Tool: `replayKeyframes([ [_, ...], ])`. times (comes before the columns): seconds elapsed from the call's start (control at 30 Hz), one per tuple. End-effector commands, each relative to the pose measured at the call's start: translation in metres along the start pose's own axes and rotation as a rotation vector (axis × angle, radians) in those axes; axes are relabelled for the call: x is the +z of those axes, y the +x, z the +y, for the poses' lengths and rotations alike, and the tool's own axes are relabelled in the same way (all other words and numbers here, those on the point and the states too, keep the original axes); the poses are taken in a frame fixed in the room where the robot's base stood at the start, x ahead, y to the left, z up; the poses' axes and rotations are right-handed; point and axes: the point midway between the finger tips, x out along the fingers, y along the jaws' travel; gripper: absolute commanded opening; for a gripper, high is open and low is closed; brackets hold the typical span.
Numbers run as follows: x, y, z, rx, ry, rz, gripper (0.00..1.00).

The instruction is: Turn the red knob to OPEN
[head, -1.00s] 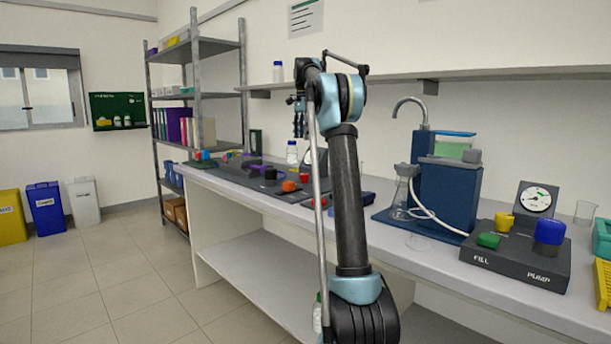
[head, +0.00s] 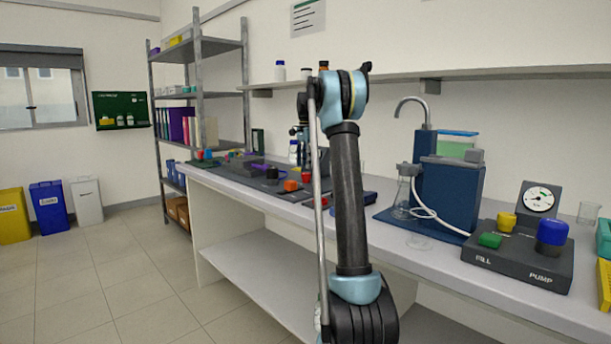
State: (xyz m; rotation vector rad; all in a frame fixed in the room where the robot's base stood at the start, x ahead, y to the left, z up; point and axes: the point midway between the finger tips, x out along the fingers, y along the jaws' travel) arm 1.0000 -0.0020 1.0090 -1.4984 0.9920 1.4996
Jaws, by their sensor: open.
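A small red knob (head: 307,177) stands on the dark rig on the bench, just left of my arm's rod and behind an orange knob (head: 290,185). My gripper (head: 304,162) points down just above the red knob, partly hidden by my arm. It is open and looks empty; the gap between fingertips and knob is too small to judge. No OPEN mark can be read from here.
A bench (head: 235,187) runs along the wall, with more small coloured parts at its far left end. A blue pump unit (head: 447,195) with glassware and a FILL/PUMP panel (head: 517,262) stand to the right. A wall shelf (head: 440,77) hangs above. The floor at left is clear.

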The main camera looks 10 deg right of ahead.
Motion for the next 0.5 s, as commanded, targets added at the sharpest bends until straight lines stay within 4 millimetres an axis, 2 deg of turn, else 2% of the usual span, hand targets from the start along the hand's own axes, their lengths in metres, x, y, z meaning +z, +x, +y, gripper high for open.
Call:
replayKeyframes([
  [0.2, 0.000, 0.031, 0.000, 0.000, 0.000, 0.000, 0.56],
  [0.5, 0.000, 0.046, 0.000, 0.000, 0.000, 0.000, 0.56],
])
